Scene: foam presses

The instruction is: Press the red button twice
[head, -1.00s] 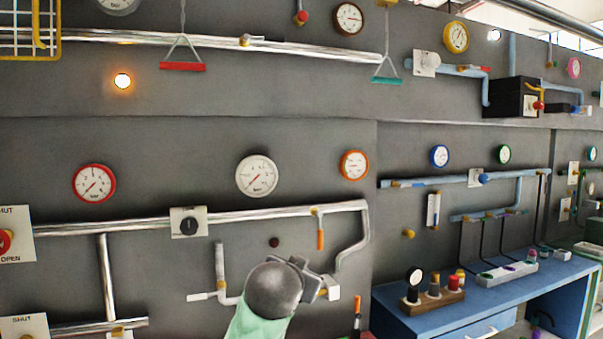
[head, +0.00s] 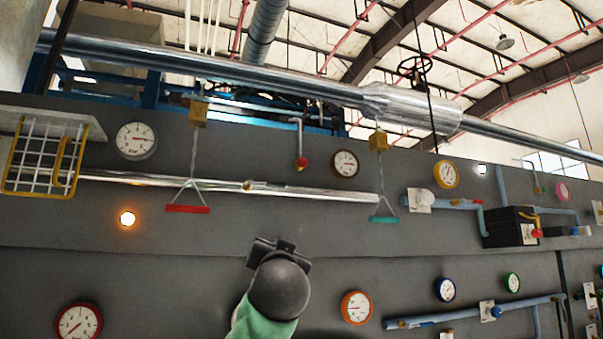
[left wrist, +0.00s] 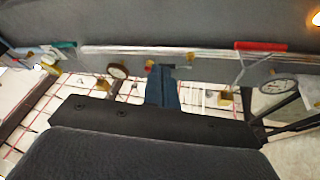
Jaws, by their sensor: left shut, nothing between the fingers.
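No plain red push button can be made out for certain. A small red knob (head: 537,232) sits by a black box at the right in the head view. Another red knob (head: 301,163) hangs at the end of a short pipe, high on the wall. My left gripper (head: 273,246) is shut and empty, raised in front of the grey wall, below and between the red and teal hanging handles. It is apart from both red knobs. In the left wrist view its dark fingers (left wrist: 162,88) are together, with the wall pictured upside down. My right gripper is not in view.
A red pull handle (head: 188,209) and a teal pull handle (head: 384,220) hang on cords. A lit orange lamp (head: 127,218) is at left. Gauges, such as the orange-rimmed one (head: 356,307), and pipes (head: 330,195) stand out from the wall.

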